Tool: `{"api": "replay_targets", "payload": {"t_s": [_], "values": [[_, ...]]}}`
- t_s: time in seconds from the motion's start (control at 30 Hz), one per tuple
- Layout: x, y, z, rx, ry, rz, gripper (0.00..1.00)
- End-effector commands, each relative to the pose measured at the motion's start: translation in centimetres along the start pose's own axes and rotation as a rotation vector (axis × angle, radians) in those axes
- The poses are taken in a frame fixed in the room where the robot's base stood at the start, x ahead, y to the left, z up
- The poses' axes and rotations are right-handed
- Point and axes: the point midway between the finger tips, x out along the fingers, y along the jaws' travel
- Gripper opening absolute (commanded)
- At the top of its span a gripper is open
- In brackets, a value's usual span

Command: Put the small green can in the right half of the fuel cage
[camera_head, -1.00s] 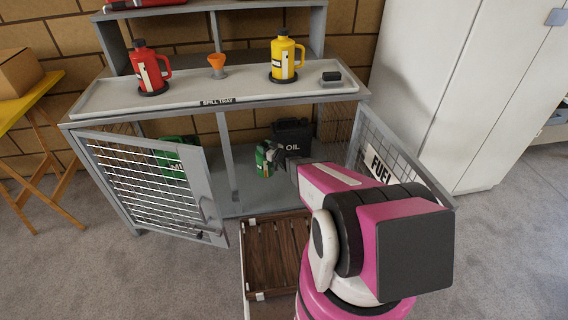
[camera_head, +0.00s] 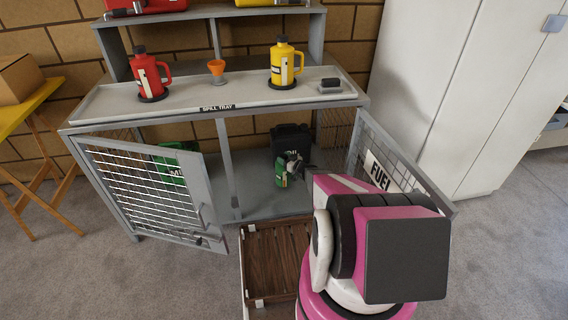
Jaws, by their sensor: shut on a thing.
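The small green can (camera_head: 280,171) is in the right half of the fuel cage (camera_head: 266,203), in front of a black can. My gripper (camera_head: 290,167) is shut on the small green can, reaching in through the open right front. My arm comes from the lower right and partly hides the cage's right side. Whether the can touches the cage floor cannot be told.
A black can (camera_head: 292,140) stands at the back of the right half. A larger green can (camera_head: 172,165) is behind the open left mesh door (camera_head: 140,190). The right door (camera_head: 400,160) with a FUEL sign stands open beside my arm. A wooden crate (camera_head: 272,262) lies on the floor in front.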

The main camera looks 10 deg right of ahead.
Motion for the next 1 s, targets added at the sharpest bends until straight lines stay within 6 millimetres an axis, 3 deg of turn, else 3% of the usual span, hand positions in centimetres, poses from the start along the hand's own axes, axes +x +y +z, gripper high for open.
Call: {"api": "replay_targets", "payload": {"t_s": [0.2, 0.57, 0.6, 0.67, 1.0], "values": [[0.1, 0.1, 2.8, 0.001, 0.001, 0.000, 0.00], [0.1, 0.0, 3.1, 0.000, 0.002, 0.000, 0.00], [0.1, 0.0, 3.2, 0.000, 0.000, 0.000, 0.51], [0.0, 0.0, 3.2, 0.000, 0.000, 0.000, 0.70], [0.0, 0.0, 2.9, 0.000, 0.000, 0.000, 0.73]]}}
